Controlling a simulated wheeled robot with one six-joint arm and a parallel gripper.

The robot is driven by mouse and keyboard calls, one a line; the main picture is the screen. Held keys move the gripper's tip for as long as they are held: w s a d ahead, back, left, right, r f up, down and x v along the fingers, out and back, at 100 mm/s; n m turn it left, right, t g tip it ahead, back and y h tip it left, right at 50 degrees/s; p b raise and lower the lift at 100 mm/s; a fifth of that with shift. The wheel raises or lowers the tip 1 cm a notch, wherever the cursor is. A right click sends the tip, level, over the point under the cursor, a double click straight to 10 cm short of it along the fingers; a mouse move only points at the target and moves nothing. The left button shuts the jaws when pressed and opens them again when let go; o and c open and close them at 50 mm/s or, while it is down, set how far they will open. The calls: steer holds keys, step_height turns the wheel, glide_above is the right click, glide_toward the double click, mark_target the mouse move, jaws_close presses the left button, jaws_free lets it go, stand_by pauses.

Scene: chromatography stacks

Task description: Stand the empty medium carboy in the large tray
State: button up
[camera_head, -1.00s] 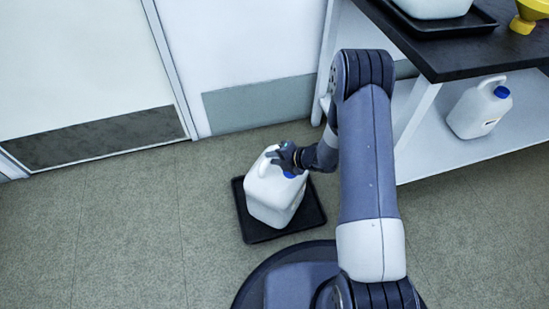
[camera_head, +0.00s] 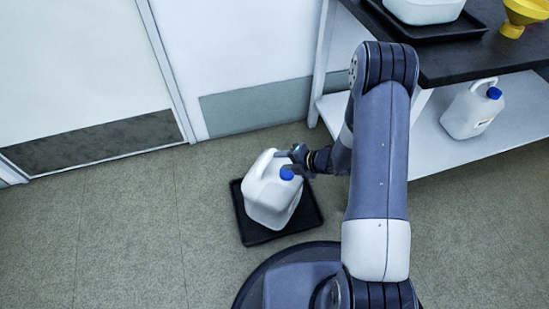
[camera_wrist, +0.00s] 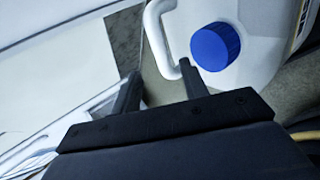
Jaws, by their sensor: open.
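A white carboy (camera_head: 270,200) with a blue cap stands upright in a black tray (camera_head: 256,238) on the floor. Its handle and blue cap also show close up in the wrist view, where the carboy (camera_wrist: 262,25) fills the upper right. My gripper (camera_head: 292,160) is at the carboy's top, beside the handle. In the wrist view my gripper (camera_wrist: 160,85) has its two fingers apart, with one fingertip by the lower end of the handle. Nothing is held between them. Whether a finger touches the handle is hard to tell. The carboy's contents cannot be seen.
A dark-topped bench (camera_head: 470,60) stands at the right with a white container (camera_head: 425,10) in a black tray (camera_head: 440,34) and a yellow funnel (camera_head: 522,12). Another blue-capped carboy (camera_head: 470,112) stands on its lower white shelf (camera_head: 440,150). The floor at the left is clear.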

steer(key=p+v, duration=0.1)
steer(key=v, duration=0.5)
